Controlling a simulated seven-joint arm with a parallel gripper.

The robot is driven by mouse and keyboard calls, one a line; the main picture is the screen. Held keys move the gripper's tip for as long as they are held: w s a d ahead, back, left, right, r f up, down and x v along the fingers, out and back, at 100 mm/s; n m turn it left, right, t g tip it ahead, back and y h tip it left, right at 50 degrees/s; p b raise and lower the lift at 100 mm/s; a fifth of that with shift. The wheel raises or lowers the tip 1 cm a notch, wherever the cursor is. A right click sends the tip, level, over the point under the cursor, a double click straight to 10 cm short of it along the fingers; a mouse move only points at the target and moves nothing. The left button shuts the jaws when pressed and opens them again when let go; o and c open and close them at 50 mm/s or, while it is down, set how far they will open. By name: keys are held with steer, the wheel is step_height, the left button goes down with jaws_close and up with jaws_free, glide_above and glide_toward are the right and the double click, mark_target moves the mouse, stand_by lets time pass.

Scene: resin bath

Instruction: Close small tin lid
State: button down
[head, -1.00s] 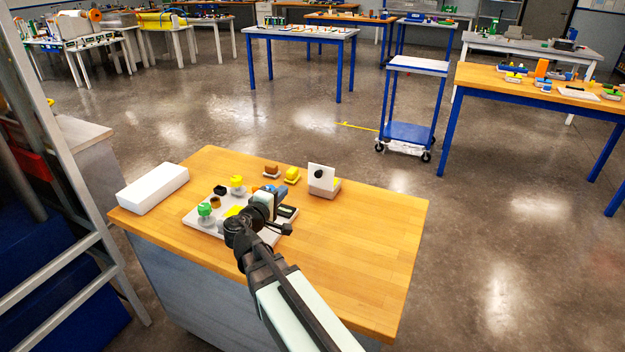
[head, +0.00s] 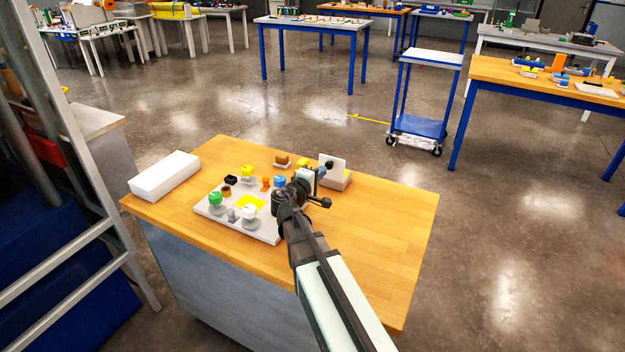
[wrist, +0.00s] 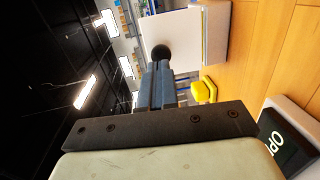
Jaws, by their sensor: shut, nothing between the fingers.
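The small tin (head: 343,182) is a pale box at the back right of the wooden table. Its white lid (head: 338,165) stands raised, roughly upright, with a round black knob on its face. In the wrist view the lid (wrist: 186,28) and the black knob (wrist: 160,52) are straight ahead, with the tin body (wrist: 217,35) to the right. My gripper (head: 322,172) is shut and empty. In the wrist view its blue-grey fingers (wrist: 161,70) end close to the knob; I cannot tell whether they touch it.
A light tray (head: 265,233) with green, white, yellow and blue pieces lies left of my arm. A yellow block (wrist: 204,90) and a brown block (head: 283,160) sit near the tin. A white box (head: 165,176) stands at the left. The table's right side is clear.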

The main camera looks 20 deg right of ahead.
mark_target(331, 159)
steer(key=shift+x, duration=1.2)
steer(key=shift+w+d+r, duration=0.1)
steer(key=shift+r, duration=0.05)
steer(key=shift+w+d+r+g+y, duration=0.5)
steer(key=shift+w+g+y, duration=0.05)
steer(key=shift+g+y, duration=0.25)
steer(key=shift+w+d+r+g+y, duration=0.3)
steer(key=shift+w+d+g+y, duration=0.35)
steer(key=shift+y, duration=0.25)
steer(key=shift+w+d+r+g+y, duration=0.25)
steer(key=shift+w+d+g+y, duration=0.5)
steer(key=shift+g, duration=0.2)
steer(key=shift+w+d+g+y, duration=0.45)
steer(key=shift+w+g+y, duration=0.15)
steer(key=shift+y, duration=0.15)
steer(key=shift+w+d+f+g+y, duration=0.3)
steer(key=shift+w+d+g+y, duration=0.45)
steer(key=shift+g+y, duration=0.25)
steer(key=shift+w+d+f+g+y, duration=0.3)
steer(key=shift+d+f+g+y, duration=0.1)
steer(key=shift+g+y, duration=0.15)
steer(key=shift+w+d+f+g+y, duration=0.3)
steer(key=shift+d+g+y, duration=0.15)
steer(key=shift+y, duration=0.1)
steer(key=shift+w+d+f, duration=0.45)
steer(key=shift+d+f, duration=0.05)
steer(key=shift+f, duration=0.2)
